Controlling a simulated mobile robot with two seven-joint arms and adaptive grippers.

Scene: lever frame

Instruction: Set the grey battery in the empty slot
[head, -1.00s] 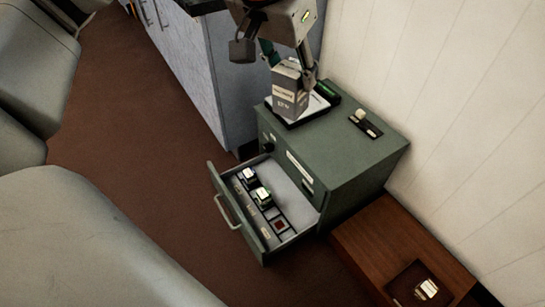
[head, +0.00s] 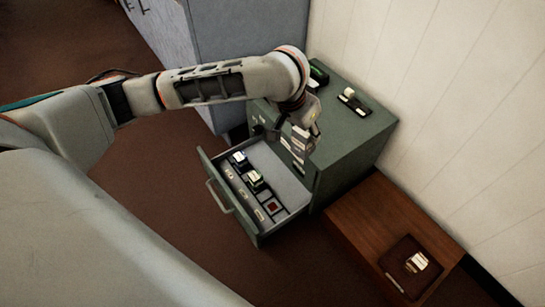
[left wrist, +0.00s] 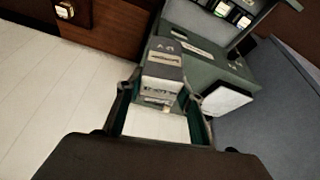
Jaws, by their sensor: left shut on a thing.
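The grey battery (head: 302,140), a box with pale label bands, is held in my left gripper (head: 306,122) above the open drawer's right side, in front of the green cabinet (head: 345,135). In the left wrist view the battery (left wrist: 163,72) sits between the two fingers of the left gripper (left wrist: 158,100). The drawer (head: 236,213) is pulled out. It holds two small dark modules with white tops (head: 239,160) (head: 256,181) in a row of slots. A slot with a red square (head: 272,207) at the near end looks empty. My right gripper is not in view.
A wooden table (head: 365,225) on the right bears a brown tray (head: 396,262) with a white-topped block (head: 418,262). A small black-and-white device (head: 354,101) lies on the cabinet top. A white pad (left wrist: 228,99) shows in the left wrist view. A pale wall stands behind.

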